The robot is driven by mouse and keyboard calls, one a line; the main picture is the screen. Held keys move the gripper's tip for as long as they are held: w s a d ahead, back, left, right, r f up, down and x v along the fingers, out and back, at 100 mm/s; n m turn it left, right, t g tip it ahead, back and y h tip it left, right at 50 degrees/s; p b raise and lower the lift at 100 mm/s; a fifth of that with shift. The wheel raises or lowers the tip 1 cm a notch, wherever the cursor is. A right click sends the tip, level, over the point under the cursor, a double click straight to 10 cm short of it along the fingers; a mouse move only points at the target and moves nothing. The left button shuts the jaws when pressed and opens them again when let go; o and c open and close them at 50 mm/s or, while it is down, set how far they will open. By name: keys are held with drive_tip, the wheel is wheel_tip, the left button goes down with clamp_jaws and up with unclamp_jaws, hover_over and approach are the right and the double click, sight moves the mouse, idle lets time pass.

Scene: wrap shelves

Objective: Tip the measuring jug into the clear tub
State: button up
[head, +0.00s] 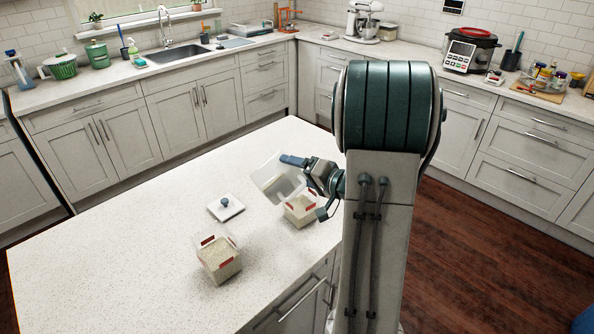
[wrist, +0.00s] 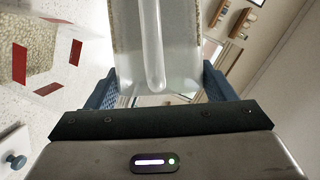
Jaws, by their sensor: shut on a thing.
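The measuring jug (head: 268,184) is a clear, pale vessel, held tilted above the white island. My gripper (head: 298,163) is shut on it; in the wrist view the jug (wrist: 135,45) sits between the two blue fingers, with its clear handle in front. A clear tub (head: 300,212) with red clips and pale grain stands just below and right of the jug, under my gripper. A second clear tub (head: 218,258) with red clips and pale grain stands nearer the front. Whether anything is flowing from the jug cannot be told.
A white square lid with a blue knob (head: 225,207) lies on the island (head: 120,260) between the tubs and the left side. The island's left part is bare. A sink counter (head: 190,62) and a right-hand counter with a red-and-black cooker (head: 470,48) stand farther off.

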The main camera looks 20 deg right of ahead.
drive_tip(key=shift+s+r+p, duration=0.1)
drive_tip(key=shift+p, duration=0.25)
drive_tip(key=shift+d+m+t+y+p, duration=0.2)
drive_tip(key=shift+d+m+y+p, duration=0.1)
drive_tip(key=shift+m+p, duration=0.65)
drive_tip(key=shift+d+m+t+y+p, duration=0.25)
drive_tip(key=shift+m+p, duration=0.3)
drive_tip(key=shift+p, duration=0.7)
idle(4.5)
